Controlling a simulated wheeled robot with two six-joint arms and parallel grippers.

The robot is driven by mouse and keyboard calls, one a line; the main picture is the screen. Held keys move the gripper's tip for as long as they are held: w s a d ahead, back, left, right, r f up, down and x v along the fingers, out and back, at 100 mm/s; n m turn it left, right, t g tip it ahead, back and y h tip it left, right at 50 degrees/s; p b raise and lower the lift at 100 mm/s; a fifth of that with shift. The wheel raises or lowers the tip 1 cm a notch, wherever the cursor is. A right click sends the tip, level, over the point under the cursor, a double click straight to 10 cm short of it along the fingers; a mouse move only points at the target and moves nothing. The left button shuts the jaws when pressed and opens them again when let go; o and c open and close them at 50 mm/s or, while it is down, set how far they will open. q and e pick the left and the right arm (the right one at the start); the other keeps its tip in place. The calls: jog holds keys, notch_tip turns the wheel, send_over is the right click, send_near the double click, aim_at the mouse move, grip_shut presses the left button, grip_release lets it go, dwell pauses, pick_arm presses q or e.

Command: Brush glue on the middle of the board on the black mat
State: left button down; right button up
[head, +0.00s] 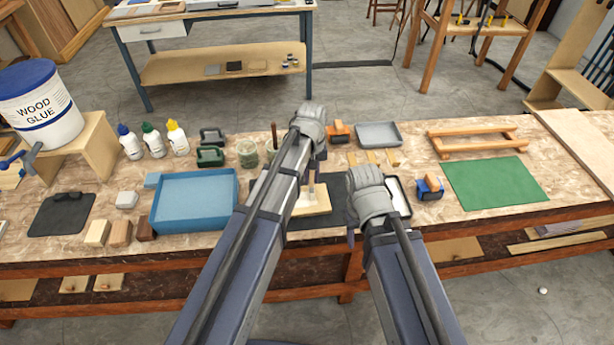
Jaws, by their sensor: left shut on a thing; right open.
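A light wooden board (318,207) lies on the black mat (300,224) at the middle of the bench, partly hidden by my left arm. My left gripper (311,124) is above and behind the board, shut on what looks like a brush (312,186). Its pale lower end shows over the middle of the board; I cannot tell whether it touches. Its grip is hidden by the hand. My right gripper (368,190) is open, over the right part of the mat, beside the board. Glue on the board cannot be made out.
A blue tray (196,203) stands left of the mat, a green mat (495,184) to the right. A wood glue bucket (40,108) stands on a wooden stand at far left, near several bottles (153,140). A grey tray (379,135) and wooden strips lie behind.

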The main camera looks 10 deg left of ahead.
pick_arm(q)
jog(key=shift+w+d, duration=0.2)
jog(key=shift+d, duration=0.3)
jog(key=shift+w+d, duration=0.15)
jog(key=shift+d, duration=0.35)
notch_tip(320, 180, up, 6)
jog(key=p, duration=0.6)
notch_tip(320, 180, up, 3)
jog(key=p, duration=0.3)
dwell(0.4)
